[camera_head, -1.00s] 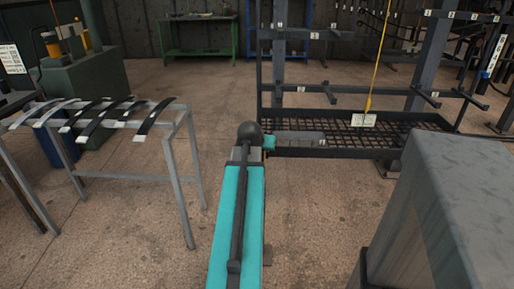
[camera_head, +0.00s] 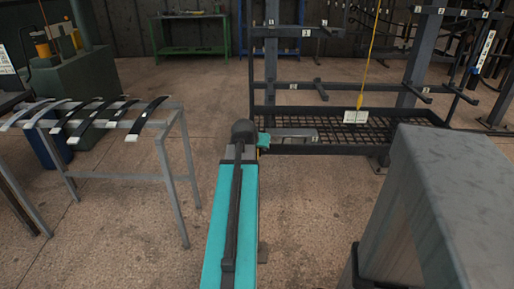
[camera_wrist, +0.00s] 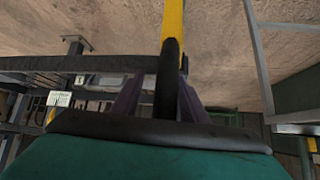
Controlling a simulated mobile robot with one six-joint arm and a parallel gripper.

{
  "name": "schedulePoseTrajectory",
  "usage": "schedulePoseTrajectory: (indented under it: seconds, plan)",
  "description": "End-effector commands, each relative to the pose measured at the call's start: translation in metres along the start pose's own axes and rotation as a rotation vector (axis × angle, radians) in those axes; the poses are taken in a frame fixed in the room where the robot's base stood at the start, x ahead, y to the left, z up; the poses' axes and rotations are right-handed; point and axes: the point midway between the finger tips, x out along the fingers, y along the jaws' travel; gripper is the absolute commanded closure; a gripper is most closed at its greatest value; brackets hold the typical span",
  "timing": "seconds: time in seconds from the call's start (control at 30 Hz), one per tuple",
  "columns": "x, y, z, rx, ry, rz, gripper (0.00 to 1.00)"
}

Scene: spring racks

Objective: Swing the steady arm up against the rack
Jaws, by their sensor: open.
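A yellow bar (camera_wrist: 173,22) with a black end (camera_wrist: 167,80) shows in the wrist view; it may be the steady arm, but I cannot tell for sure. My gripper (camera_wrist: 158,92) is open, its dark fingers on either side of the black end; contact is unclear. In the head view the bar is hidden and my teal arm reaches forward, its far end beside the near left corner of the rack. The dark rack (camera_head: 262,112) has uprights, pegs and a mesh tray (camera_head: 375,137). It also shows at left in the wrist view (camera_wrist: 60,62).
A grey trestle (camera_head: 172,190) with several dark curved strips stands at left. A large grey block (camera_head: 450,165) stands close at right. A yellow cord (camera_head: 371,55) hangs before the rack. A green table (camera_head: 185,35) is at the back.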

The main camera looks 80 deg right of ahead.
Motion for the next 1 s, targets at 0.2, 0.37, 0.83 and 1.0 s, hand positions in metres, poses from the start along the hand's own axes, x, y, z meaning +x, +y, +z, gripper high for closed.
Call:
schedulePoseTrajectory:
  seconds: [0.2, 0.37, 0.83, 1.0]
  plan:
    - [-0.015, -0.001, 0.0, -0.001, 0.001, -0.001, 0.6]
    - [-0.036, 0.0, 0.0, 0.0, 0.002, -0.001, 0.6]
    - [-0.083, 0.002, 0.002, 0.001, 0.001, 0.001, 0.6]
    - [-0.087, 0.001, 0.002, 0.001, 0.001, 0.001, 0.6]
